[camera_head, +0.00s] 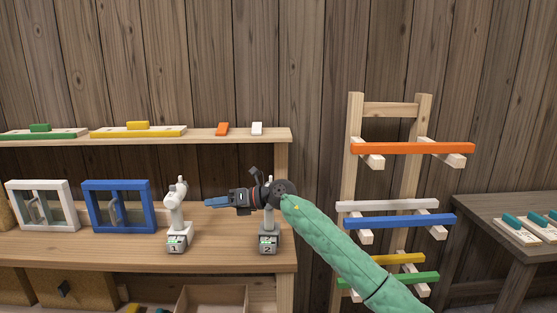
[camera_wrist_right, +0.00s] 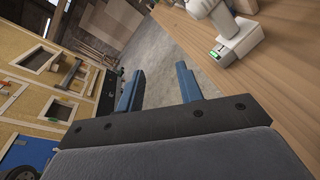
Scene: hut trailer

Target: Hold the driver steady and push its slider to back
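Two pale grey and white drivers stand upright on the wooden bench: driver 1 (camera_head: 175,215) on the left and driver 2 (camera_head: 268,243) on the right, each with a numbered base. My right gripper (camera_head: 207,203) points left, its arm crossing in front of the upper part of driver 2 and hiding it. Its blue fingertips are close to driver 1 in the picture. In the right wrist view the gripper's fingers (camera_wrist_right: 160,88) are apart with nothing between them. A driver (camera_wrist_right: 225,35) stands beyond them at upper right. The sliders are too small to tell. My left gripper is out of view.
A white frame (camera_head: 43,205) and a blue frame (camera_head: 117,206) stand on the bench left of driver 1. A shelf (camera_head: 200,138) above holds coloured pieces. A rack with coloured bars (camera_head: 415,148) stands at right, beside a dark table (camera_head: 500,240).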

